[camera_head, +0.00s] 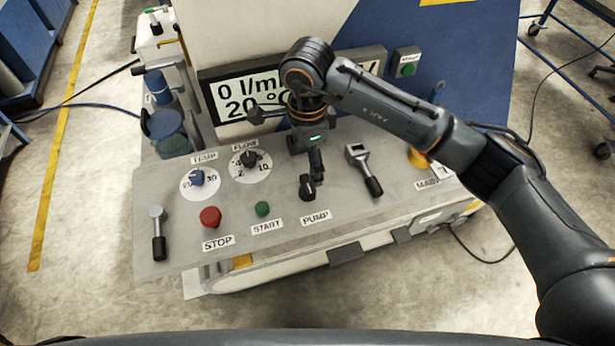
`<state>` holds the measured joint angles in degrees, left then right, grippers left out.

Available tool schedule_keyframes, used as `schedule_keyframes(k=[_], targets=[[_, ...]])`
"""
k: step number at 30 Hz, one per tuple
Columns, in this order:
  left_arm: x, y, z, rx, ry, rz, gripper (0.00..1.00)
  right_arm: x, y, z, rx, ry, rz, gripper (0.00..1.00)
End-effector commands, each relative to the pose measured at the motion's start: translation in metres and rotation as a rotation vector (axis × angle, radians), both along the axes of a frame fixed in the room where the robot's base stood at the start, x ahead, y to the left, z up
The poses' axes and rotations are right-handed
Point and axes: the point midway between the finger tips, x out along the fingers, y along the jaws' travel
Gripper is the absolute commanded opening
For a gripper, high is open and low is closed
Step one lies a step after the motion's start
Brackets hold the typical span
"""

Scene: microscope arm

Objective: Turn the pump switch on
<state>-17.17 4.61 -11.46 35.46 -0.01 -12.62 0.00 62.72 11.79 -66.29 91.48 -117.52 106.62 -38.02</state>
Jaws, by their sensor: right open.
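The pump switch (307,187) is a black knob on the grey control panel, just above the PUMP label (316,217). My right gripper (314,170) points down over the panel, directly behind and above the switch. It is open, with nothing seen between its fingers. Its visible fingertip is close to the top of the switch; I cannot tell whether they touch. The gripper's body and arm hide part of the display behind. My left gripper is not in view.
The panel (285,230) also bears a red STOP button (210,217), a green START button (262,209), a blue TEMP knob (197,177), a black FLOW knob (250,158) and levers at left (158,235) and right (365,170). A display (238,96) stands behind.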

Motion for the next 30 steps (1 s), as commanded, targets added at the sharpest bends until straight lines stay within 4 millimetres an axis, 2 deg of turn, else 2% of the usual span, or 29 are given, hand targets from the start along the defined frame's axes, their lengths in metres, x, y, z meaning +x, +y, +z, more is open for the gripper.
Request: schedule_keyframes(k=[1,6,12,18,25,30], targets=[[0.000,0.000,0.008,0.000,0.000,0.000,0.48,-0.001,0.000,-0.009,0.000,0.006,-0.001,0.79],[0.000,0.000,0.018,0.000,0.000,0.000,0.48,-0.002,0.000,-0.045,0.001,0.007,-0.002,0.79],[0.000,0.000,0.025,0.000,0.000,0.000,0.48,-0.001,0.001,-0.072,0.003,0.004,-0.001,0.79],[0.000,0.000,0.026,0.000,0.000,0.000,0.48,0.000,0.001,-0.083,0.004,0.001,0.000,0.79],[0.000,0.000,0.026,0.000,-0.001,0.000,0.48,0.000,0.001,-0.083,0.004,0.000,0.000,0.79],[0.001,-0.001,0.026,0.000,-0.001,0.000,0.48,0.000,0.001,-0.083,0.004,0.000,0.000,0.45]])
